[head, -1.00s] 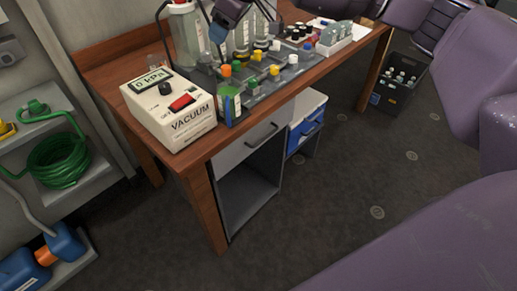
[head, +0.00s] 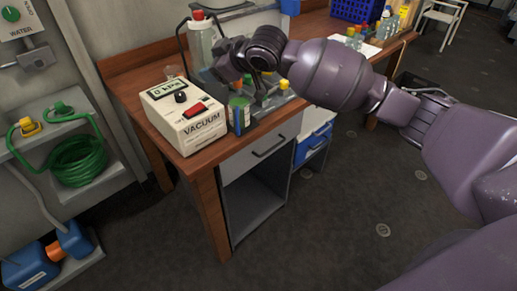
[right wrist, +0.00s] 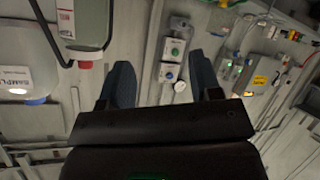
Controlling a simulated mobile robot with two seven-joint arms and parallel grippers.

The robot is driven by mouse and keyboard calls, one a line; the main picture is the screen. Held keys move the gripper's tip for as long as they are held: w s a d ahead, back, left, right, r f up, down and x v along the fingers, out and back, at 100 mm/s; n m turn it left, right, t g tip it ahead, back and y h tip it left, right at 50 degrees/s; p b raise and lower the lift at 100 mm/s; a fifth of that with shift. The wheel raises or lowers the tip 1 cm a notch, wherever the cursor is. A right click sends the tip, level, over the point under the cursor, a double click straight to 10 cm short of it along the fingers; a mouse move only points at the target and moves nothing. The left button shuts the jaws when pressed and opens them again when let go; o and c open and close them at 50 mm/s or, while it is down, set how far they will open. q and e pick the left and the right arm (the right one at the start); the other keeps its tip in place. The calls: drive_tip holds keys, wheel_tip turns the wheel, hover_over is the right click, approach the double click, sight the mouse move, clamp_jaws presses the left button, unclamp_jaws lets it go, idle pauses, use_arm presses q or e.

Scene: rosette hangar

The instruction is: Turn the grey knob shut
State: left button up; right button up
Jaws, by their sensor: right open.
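I cannot pick out a clearly grey knob. The vacuum box (head: 187,118) on the bench's left end has a dark knob (head: 180,97) beside its "0 kPa" display and a red switch (head: 194,109). In the right wrist view a wall panel (right wrist: 172,50) carries a green knob (right wrist: 175,50) and a blue knob (right wrist: 170,74), with a small pale round part (right wrist: 180,87) below. My right gripper (right wrist: 160,63) is open and empty, the panel seen between its fingers. In the head view my right arm reaches over the bench, right of the vacuum box. My left gripper is not shown.
The wooden bench (head: 205,180) holds a bottle (head: 202,42) and a rack partly hidden by my arm. A "WATER" panel with a green knob (head: 12,14) is on the left wall. A shelf holds a green hose (head: 80,162) and a yellow fitting (head: 28,127).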

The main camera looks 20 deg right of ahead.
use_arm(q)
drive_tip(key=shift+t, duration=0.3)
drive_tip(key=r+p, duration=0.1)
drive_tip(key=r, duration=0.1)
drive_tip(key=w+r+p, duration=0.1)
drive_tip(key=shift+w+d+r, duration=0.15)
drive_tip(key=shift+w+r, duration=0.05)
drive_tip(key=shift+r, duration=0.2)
use_arm(e)
drive_tip(key=s+d+f+m+t+h, duration=0.1)
drive_tip(key=s+d+f+m+t, duration=0.1)
drive_tip(key=s+f, duration=0.5)
drive_tip(key=s+d+f+m+t, duration=0.2)
drive_tip(key=s+d+f, duration=0.1)
drive_tip(key=s+f, duration=0.4)
wheel_tip(320, 180, down, 4)
drive_tip(key=shift+r+m+h, duration=0.25)
drive_tip(key=shift+m+h, duration=0.05)
drive_tip(key=shift+h, duration=0.1)
